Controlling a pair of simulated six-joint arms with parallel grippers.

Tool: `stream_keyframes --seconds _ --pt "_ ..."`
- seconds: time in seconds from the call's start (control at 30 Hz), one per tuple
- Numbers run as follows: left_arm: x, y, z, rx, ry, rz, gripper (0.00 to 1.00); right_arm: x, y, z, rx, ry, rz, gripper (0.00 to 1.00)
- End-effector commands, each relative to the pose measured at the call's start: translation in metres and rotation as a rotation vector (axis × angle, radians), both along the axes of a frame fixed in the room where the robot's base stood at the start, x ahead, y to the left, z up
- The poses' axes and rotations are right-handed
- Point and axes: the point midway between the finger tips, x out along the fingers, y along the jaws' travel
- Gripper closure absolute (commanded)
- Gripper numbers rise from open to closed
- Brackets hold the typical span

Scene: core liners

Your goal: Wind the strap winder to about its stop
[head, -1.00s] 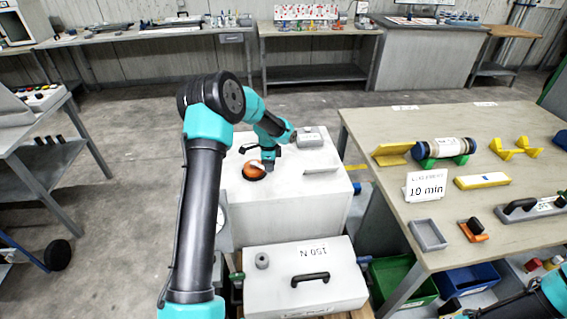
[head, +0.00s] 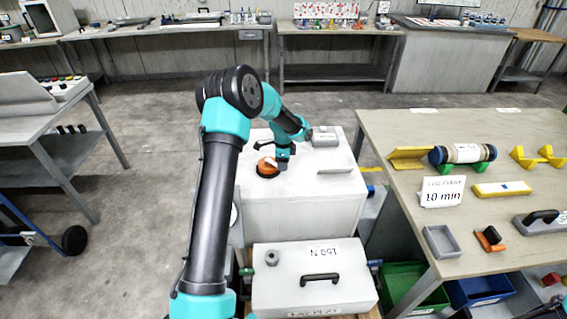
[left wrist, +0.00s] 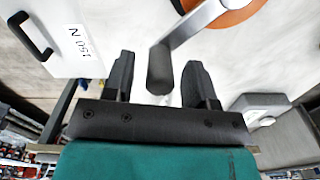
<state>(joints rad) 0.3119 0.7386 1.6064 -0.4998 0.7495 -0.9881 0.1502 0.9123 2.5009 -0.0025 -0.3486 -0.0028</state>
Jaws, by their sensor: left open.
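The strap winder shows as an orange disc (head: 266,169) on top of the white block (head: 318,210) in the head view. In the left wrist view the orange disc (left wrist: 232,14) is at the top edge, with a grey crank arm (left wrist: 196,24) reaching from it to a dark grip (left wrist: 160,70). My left gripper (head: 282,164) is just right of the disc. In the left wrist view its two fingers (left wrist: 157,64) are open on either side of the crank grip, with gaps showing. The strap cannot be made out. My right gripper is out of view.
A small grey box (head: 324,137) and a thin flat plate (head: 335,170) are on the block's top. A workbench (head: 400,125) with several fixtures stands to the right.

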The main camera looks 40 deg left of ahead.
Motion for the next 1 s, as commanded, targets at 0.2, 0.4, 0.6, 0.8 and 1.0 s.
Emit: stream_keyframes --seconds 0.2,0.4,0.6,0.8,1.0 --pt "0.001 0.000 0.026 0.000 -0.004 0.001 0.48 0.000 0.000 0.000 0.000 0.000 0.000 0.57" --pt "0.001 0.000 0.064 0.000 -0.004 0.001 0.48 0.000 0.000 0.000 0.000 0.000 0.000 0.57" --pt "0.001 0.000 0.103 0.001 -0.004 0.000 0.48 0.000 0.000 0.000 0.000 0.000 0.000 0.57" --pt "0.000 0.000 0.140 0.001 -0.004 0.000 0.48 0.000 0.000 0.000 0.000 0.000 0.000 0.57" --pt "0.000 0.000 0.165 0.000 -0.002 0.000 0.48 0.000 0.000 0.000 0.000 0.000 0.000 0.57"
